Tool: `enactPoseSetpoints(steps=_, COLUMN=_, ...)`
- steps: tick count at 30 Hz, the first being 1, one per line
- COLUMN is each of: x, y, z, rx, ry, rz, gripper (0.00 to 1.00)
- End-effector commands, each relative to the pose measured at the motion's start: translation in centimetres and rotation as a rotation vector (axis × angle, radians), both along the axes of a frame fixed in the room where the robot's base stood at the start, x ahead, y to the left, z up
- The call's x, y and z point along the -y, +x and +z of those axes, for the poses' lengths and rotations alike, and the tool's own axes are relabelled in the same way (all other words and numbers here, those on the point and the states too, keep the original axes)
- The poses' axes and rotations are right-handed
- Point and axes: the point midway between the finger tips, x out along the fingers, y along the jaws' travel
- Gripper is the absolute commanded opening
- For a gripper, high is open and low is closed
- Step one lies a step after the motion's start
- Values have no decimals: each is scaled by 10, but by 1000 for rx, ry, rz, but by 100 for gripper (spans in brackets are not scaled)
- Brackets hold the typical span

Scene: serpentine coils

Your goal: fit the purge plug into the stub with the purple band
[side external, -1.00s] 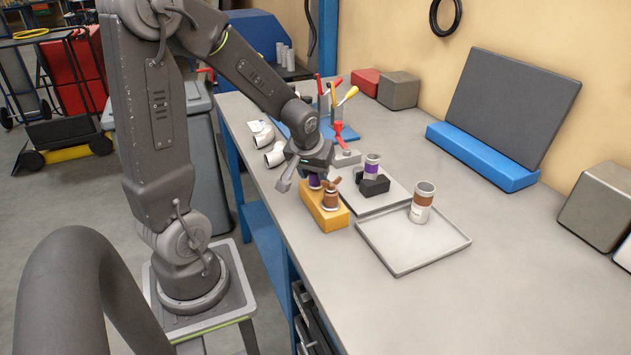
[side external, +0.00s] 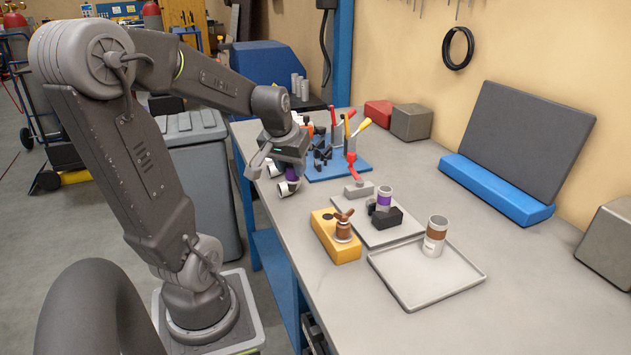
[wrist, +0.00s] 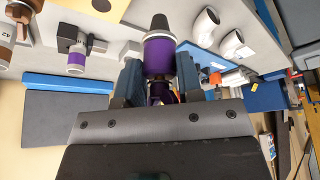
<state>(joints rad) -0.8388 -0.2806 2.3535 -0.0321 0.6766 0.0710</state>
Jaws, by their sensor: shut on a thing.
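My gripper (side external: 286,166) is shut on the purge plug (wrist: 158,52), which has a purple body, a pale collar and a dark rounded tip. In the side view the plug (side external: 291,174) is partly hidden by the fingers, in front of white elbow pipes. The stub with the purple band (side external: 384,198) stands upright in a black clamp (side external: 385,217) on a grey plate. It also shows in the wrist view (wrist: 77,56), left of the held plug and apart from it. Its open end is pale.
A yellow block (side external: 335,243) holds a brown plug (side external: 343,230). A brown-banded stub (side external: 435,238) stands on an empty-looking tray (side external: 415,290). A red-handled clamp (side external: 356,181) and a blue tool mat (side external: 345,165) are behind.

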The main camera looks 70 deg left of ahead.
Motion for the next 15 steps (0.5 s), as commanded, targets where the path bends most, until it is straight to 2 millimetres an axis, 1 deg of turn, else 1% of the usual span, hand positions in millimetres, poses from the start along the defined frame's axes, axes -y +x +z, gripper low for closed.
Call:
enactPoseSetpoints(steps=1, x=-6, y=-8, z=6, rx=3, ry=4, rz=8, gripper=0)
enactPoseSetpoints(steps=4, x=-13, y=-18, z=13, rx=3, ry=3, rz=5, gripper=0)
enactPoseSetpoints(steps=7, x=-17, y=-24, z=18, rx=2, ry=3, rz=1, gripper=0)
enactPoseSetpoints(steps=9, x=-19, y=-23, z=22, rx=1, ry=2, rz=-14, gripper=0)
enactPoseSetpoints(steps=11, x=-20, y=-17, z=25, rx=1, ry=-3, rz=-42, gripper=0)
enactPoseSetpoints(steps=14, x=-21, y=8, z=33, rx=4, ry=-11, rz=-130, gripper=0)
enactPoseSetpoints(steps=15, x=-19, y=23, z=37, rx=6, ry=-17, rz=-176, gripper=0)
